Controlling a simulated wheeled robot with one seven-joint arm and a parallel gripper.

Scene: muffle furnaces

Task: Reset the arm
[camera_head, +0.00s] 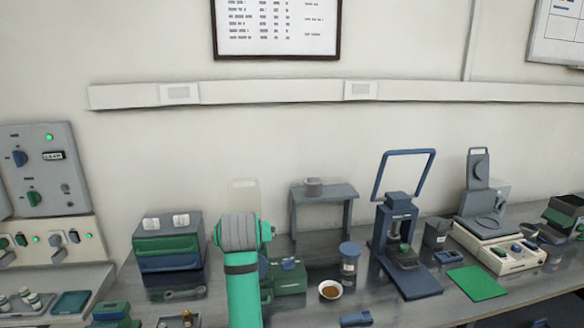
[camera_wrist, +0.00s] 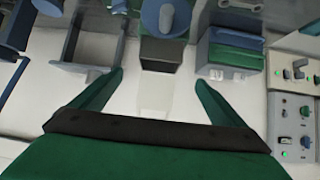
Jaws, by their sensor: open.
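My arm shows in the head view as a green link with a grey joint, rising in front of the bench left of centre. My gripper (camera_wrist: 165,85) shows in the wrist view with its two green fingers spread wide apart. Nothing is between the fingers. The wrist view looks upside down onto the bench and wall. The fingertips are hidden behind my own arm in the head view.
The bench holds a drawer unit (camera_head: 169,255), a grey stand (camera_head: 324,192), a small bowl (camera_head: 330,290), a lidded jar (camera_head: 349,262), a blue press-like device (camera_head: 404,240), a white instrument (camera_head: 500,246) and a green mat (camera_head: 477,282). Control panels (camera_head: 42,170) stand at the left.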

